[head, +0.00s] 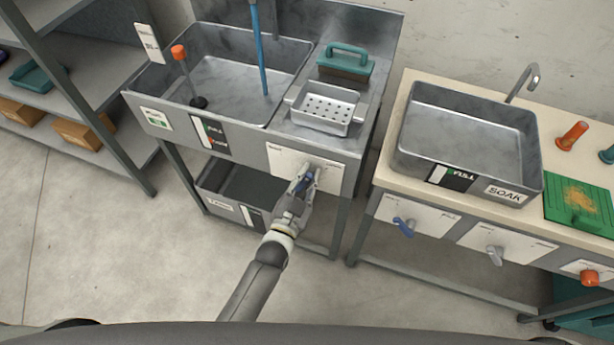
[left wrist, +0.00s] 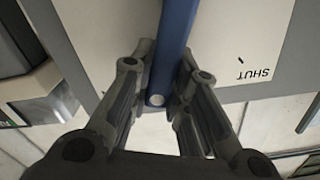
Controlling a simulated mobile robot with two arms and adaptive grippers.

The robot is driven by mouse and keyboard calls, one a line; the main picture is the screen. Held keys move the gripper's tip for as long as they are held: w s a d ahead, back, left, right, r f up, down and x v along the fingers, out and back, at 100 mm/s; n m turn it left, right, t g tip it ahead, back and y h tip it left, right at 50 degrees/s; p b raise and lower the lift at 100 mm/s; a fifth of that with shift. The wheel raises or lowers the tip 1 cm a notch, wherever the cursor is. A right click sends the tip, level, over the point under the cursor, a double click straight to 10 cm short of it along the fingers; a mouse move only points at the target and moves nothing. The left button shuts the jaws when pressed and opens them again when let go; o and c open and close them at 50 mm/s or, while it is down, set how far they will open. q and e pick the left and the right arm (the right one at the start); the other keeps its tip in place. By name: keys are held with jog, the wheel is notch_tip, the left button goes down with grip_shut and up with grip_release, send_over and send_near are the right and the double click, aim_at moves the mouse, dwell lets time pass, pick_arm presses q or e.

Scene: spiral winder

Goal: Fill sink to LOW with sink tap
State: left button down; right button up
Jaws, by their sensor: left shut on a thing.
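The grey left basin (head: 205,78) has a panel with a black-and-white gauge label (head: 211,133) on its front. A thin blue vertical line (head: 262,60) runs down into it; I cannot tell if it is water or a rod. An orange-topped rod (head: 179,54) stands in the basin with a dark foot. My left gripper (head: 303,184) is at a white plate (head: 330,169) on the front, shut on a blue tap handle, which shows in the left wrist view (left wrist: 176,45) between the fingers. That plate reads SHUT (left wrist: 255,74) at one side. My right gripper is not in view.
A perforated metal tray (head: 324,107) and a teal-handled brush (head: 345,62) sit right of the basin. A second basin (head: 470,130) labelled SOAK stands on the right counter, with blue, grey and orange handles below. A grey bin (head: 240,180) sits underneath the left basin. Shelves stand left.

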pick_arm(q)
jog(key=c, duration=1.4)
grip_release()
jog(key=shift+o, duration=0.2)
jog(key=v, duration=1.2)
